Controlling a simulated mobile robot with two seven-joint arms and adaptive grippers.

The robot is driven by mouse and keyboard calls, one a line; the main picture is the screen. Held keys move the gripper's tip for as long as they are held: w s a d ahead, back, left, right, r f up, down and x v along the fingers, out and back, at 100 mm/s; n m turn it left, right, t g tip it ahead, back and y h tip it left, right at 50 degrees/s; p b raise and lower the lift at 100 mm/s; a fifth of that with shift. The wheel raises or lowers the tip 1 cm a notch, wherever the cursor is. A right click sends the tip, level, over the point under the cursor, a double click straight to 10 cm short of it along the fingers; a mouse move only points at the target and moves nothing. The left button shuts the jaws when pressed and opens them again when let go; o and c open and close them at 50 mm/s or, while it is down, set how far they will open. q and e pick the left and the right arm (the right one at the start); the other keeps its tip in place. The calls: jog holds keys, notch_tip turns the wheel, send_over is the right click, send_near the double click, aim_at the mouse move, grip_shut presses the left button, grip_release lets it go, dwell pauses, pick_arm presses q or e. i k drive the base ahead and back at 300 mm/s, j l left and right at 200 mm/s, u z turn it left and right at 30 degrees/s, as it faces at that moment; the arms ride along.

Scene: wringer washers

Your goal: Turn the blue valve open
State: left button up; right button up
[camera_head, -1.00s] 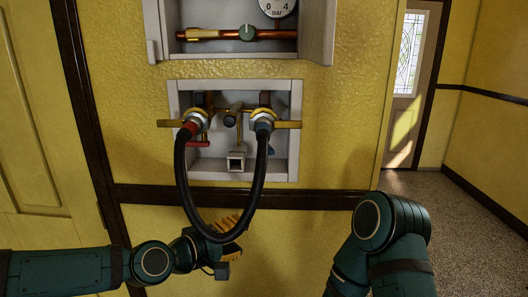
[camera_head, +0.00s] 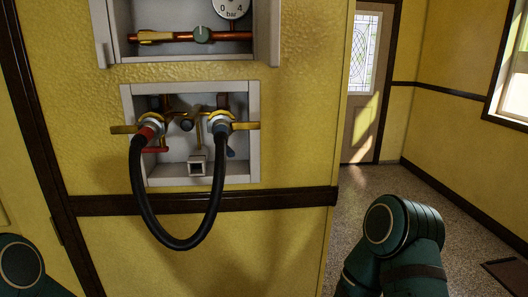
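The blue valve handle (camera_head: 231,152) shows as a small blue tip in a white recessed wall box (camera_head: 255,165), low beside the right fitting. The hose end partly hides the rest of it, so I cannot tell how far it is turned. A red handle (camera_head: 154,150) sits by the left fitting. A black hose (camera_head: 180,245) loops down between the two brass fittings. Neither gripper is in view. A joint of my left arm shows at the bottom left, and my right arm stands at the bottom right, both apart from the box.
A dark rail (camera_head: 290,198) runs below the box. The wall ends at a corner on the right, with open floor (camera_head: 385,190) and a door (camera_head: 362,90) beyond.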

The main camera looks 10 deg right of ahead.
aim_at(230, 153)
jog(key=k+z, duration=0.1)
jog(key=z, duration=0.7)
jog(key=k+z, duration=0.15)
jog(key=z, duration=0.3)
jog(key=k+l, duration=0.15)
